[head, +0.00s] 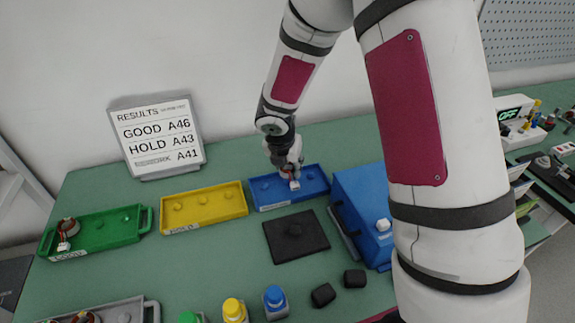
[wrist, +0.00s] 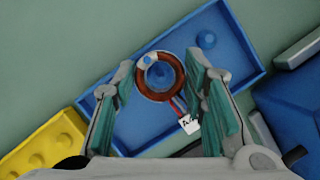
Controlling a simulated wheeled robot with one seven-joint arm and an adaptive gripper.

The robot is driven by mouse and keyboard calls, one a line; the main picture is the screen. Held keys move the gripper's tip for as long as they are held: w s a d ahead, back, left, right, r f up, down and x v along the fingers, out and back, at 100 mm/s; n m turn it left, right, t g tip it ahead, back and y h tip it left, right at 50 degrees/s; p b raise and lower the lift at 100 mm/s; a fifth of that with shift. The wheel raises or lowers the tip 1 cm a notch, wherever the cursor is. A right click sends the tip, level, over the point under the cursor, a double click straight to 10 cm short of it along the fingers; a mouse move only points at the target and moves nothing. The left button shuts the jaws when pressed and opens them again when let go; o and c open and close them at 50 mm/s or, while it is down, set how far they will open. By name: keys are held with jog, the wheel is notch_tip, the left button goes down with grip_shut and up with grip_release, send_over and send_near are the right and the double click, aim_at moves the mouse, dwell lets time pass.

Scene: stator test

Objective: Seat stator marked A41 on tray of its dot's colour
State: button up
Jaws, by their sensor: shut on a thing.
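My gripper (head: 292,170) is over the blue tray (head: 318,181) at the back of the bench. In the wrist view its fingers (wrist: 160,84) are shut on a copper-brown stator ring (wrist: 179,88). A small pale blue dot (wrist: 147,60) shows on the ring. A peg of the blue tray (wrist: 232,65) shows through the ring's hole; I cannot tell whether the ring rests on the tray floor. Red and blue leads run to a white tag (wrist: 189,124), which starts with "A"; the rest is unclear. The tray's other peg (wrist: 206,39) is bare.
A results board (head: 157,137) reads GOOD A46, HOLD A43, REWORK A41. The green tray (head: 105,232) holds a stator; the yellow tray (head: 215,207) is empty. A grey tray (head: 140,303) with stators is in front. A black plate (head: 296,238) and blue box (head: 362,205) stand near the blue tray.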

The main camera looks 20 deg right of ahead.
jog(key=shift+f+b, duration=1.1)
jog(key=shift+f, duration=0.15)
dwell(0.4)
jog(key=o, duration=1.1)
jog(key=shift+r, duration=0.15)
jog(key=shift+r+p, duration=2.4)
jog(key=shift+p, duration=0.4)
